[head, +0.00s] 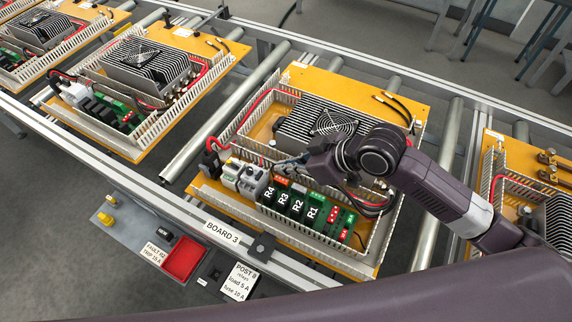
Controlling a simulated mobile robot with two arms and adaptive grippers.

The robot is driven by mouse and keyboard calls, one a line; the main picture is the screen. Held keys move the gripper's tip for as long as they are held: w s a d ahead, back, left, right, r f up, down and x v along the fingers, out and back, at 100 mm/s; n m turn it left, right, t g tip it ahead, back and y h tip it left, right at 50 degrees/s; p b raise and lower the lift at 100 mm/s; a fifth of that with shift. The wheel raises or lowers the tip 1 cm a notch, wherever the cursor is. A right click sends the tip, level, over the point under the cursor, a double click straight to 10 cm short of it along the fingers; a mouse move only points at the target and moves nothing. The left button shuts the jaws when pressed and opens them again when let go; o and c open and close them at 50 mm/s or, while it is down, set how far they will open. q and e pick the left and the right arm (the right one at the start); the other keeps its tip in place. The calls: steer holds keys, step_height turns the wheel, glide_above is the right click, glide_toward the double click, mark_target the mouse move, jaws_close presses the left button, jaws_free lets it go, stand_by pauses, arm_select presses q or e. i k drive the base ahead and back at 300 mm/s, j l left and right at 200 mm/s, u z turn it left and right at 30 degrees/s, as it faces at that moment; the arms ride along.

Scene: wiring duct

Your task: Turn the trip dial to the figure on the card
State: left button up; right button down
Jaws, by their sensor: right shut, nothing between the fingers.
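A small white card (155,252) lies on the grey ledge at the lower left; it seems to read "FAULT R2 TRIP 15 A", in small print. On the orange board marked "BOARD 3", pale modules (247,181) stand at the left end of a row, beside relays labelled R4 to R1 (291,203). The trip dial is too small to pick out with certainty, and its setting cannot be read. My right gripper (279,165) is shut and empty, pointing left just above and behind the pale modules and R4. I cannot tell whether it touches anything. My left gripper is not in view.
A finned heatsink with a fan (335,122) stands behind the relays, under my right arm. Slotted white duct walls (300,240) and red and black wires surround the parts. A red tray (183,259) and a second card (239,281) sit on the front ledge. Other boards flank this one.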

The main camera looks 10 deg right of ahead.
mark_target(249, 170)
steer(key=k+j, duration=1.2)
steer(key=j, duration=0.15)
